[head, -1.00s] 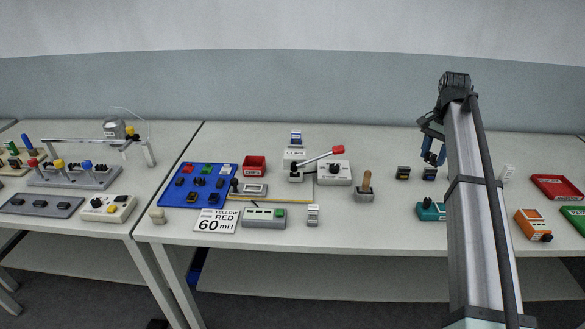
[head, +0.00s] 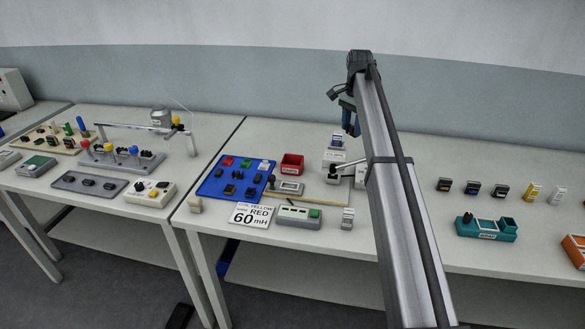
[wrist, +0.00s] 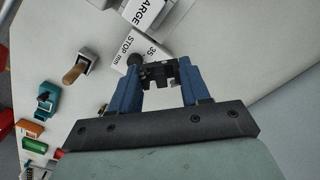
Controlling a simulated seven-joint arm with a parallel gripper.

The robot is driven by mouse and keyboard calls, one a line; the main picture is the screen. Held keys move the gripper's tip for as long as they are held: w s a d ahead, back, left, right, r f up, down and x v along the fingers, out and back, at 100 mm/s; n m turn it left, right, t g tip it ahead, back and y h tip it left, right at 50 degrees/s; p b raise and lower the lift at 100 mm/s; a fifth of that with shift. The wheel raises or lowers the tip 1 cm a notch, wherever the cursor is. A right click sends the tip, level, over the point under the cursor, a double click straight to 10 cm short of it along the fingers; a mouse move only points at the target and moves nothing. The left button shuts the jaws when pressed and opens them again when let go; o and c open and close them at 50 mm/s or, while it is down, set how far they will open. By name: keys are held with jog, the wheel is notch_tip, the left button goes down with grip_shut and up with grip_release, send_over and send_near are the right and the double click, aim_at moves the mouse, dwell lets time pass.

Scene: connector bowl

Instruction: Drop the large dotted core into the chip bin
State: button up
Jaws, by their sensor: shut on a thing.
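My gripper (head: 350,122) hangs over the back of the middle table in the head view. In the wrist view its two blue fingers (wrist: 162,80) are closed on a small dark piece (wrist: 160,74), mostly hidden between the fingertips. I cannot make out dots on it, so I cannot confirm that it is the large dotted core.
A white device with a "STOP mm 35" label (wrist: 133,47) lies beyond the fingers; a wooden-handled block (wrist: 78,70) is left of it. The blue board (head: 212,190) holds several small parts. Several small blocks (head: 472,188) and a teal fixture (head: 487,228) stand on the right.

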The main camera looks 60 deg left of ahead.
jog(key=s+a+f, duration=0.2)
jog(key=s+a, duration=1)
jog(key=s, duration=0.2)
jog(key=shift+m, duration=0.3)
jog(key=f, duration=0.5)
jog(key=shift+s+a+f, duration=0.1)
jog(key=shift+s+f, duration=0.1)
jog(key=shift+f, duration=0.2)
jog(key=o, duration=1.1)
jog(key=shift+o, duration=0.2)
